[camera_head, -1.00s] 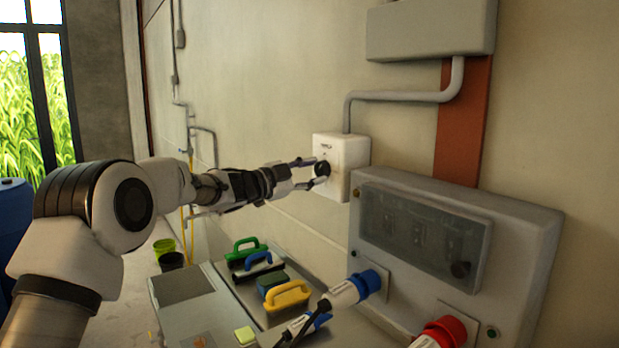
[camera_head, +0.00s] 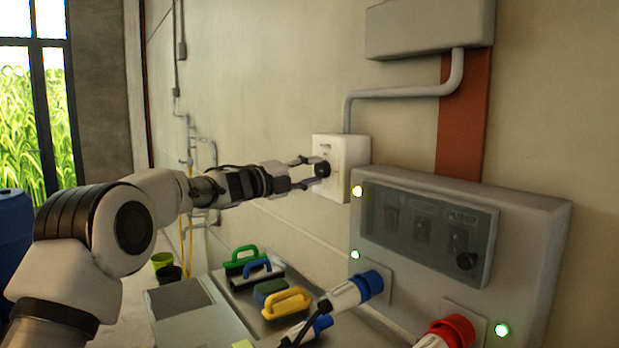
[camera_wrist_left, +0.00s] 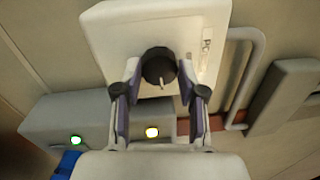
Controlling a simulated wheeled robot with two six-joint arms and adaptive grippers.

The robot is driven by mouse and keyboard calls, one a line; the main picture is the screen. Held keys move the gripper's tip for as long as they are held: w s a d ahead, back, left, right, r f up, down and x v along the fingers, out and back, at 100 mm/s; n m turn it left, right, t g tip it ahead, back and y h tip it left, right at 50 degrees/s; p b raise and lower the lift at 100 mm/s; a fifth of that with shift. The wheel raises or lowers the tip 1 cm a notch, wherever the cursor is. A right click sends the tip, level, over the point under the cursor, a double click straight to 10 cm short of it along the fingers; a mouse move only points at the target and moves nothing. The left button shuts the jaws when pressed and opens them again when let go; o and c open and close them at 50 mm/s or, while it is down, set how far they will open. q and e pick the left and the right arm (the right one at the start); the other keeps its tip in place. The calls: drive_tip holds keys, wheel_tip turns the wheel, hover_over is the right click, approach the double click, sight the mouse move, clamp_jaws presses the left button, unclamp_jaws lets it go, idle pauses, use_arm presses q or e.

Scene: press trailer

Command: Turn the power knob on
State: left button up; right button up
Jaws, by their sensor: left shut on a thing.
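The black power knob (camera_head: 322,169) sits on the front of a white wall box (camera_head: 343,160). My left gripper (camera_head: 318,171) reaches it from the left, with its fingers on either side of the knob, and is shut on it. In the left wrist view the knob (camera_wrist_left: 158,66) shows a pale pointer mark and lies between the tips of the left gripper (camera_wrist_left: 158,85). Part of the lettering on the box (camera_wrist_left: 205,45) shows there too. My right gripper is not in view.
A grey panel (camera_head: 540,230) with lit lamps (camera_head: 358,191) stands right of the box. Blue (camera_head: 368,285) and red (camera_head: 455,330) plugs stick out below. A tray (camera_head: 285,328) of coloured-handled tools (camera_head: 287,302) lies beneath the arm. A conduit (camera_head: 400,92) runs above the box.

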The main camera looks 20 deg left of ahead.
use_arm(q)
drive_tip(key=shift+r+m, duration=0.25)
drive_tip(key=shift+m, duration=0.25)
drive_tip(key=o, duration=1)
drive_tip(key=shift+o, duration=0.8)
drive_tip(key=shift+w+d+f, duration=0.15)
drive_tip(key=shift+d+f, duration=0.05)
drive_tip(key=shift+a, duration=0.1)
drive_tip(key=shift+s+a, duration=0.2)
drive_tip(key=shift+s, duration=0.05)
drive_tip(key=v, duration=1.1)
drive_tip(key=shift+s, duration=0.2)
